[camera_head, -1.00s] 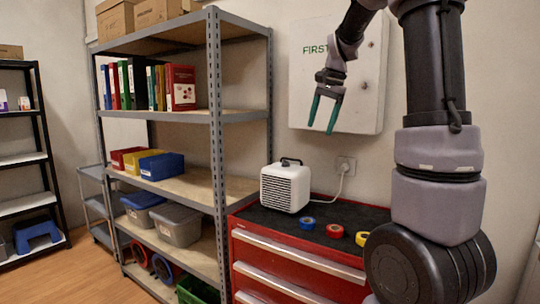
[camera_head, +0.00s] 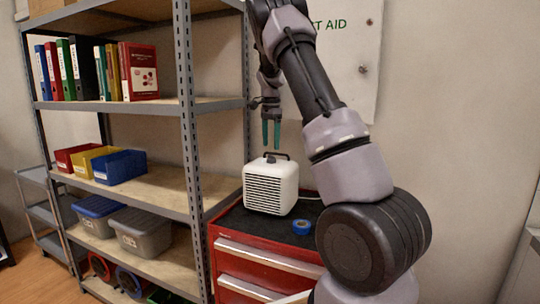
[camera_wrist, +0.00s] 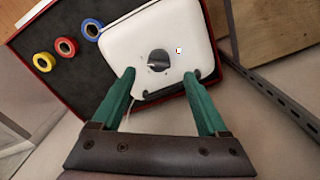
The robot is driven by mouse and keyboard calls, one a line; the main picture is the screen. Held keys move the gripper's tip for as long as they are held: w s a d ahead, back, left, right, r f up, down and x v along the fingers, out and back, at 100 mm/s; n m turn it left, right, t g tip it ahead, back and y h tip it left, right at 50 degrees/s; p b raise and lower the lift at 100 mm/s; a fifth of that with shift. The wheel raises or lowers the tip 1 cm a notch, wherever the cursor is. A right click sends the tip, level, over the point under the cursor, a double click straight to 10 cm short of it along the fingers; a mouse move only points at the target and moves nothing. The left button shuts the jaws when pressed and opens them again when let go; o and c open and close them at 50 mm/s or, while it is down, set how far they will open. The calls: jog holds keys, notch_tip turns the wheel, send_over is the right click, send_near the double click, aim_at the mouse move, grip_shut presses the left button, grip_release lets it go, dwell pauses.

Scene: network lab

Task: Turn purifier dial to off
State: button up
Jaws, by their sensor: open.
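The white purifier (camera_head: 271,186) stands upright on the red tool cabinet, with a louvred front and a dark carry handle on top. In the wrist view its white top (camera_wrist: 180,35) shows the round dark dial (camera_wrist: 158,61) with a small marked square beside it. The handle shows near the fingertips. My gripper (camera_head: 271,134) points down above the purifier, apart from it. In the wrist view my green fingers (camera_wrist: 159,75) are spread and empty, with the dial showing between and beyond their tips. The dial's exact setting is hard to read.
The red cabinet (camera_head: 268,255) has a black top mat. Blue tape (camera_wrist: 91,29), red tape (camera_wrist: 66,47) and yellow tape (camera_wrist: 43,62) lie beside the purifier. A metal shelf (camera_head: 186,120) stands close at left.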

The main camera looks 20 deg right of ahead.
aim_at(271, 156)
notch_tip(271, 156, down, 5)
jog(key=shift+s+f, duration=0.1)
jog(key=shift+f, duration=0.1)
jog(key=shift+d, duration=0.1)
grip_shut()
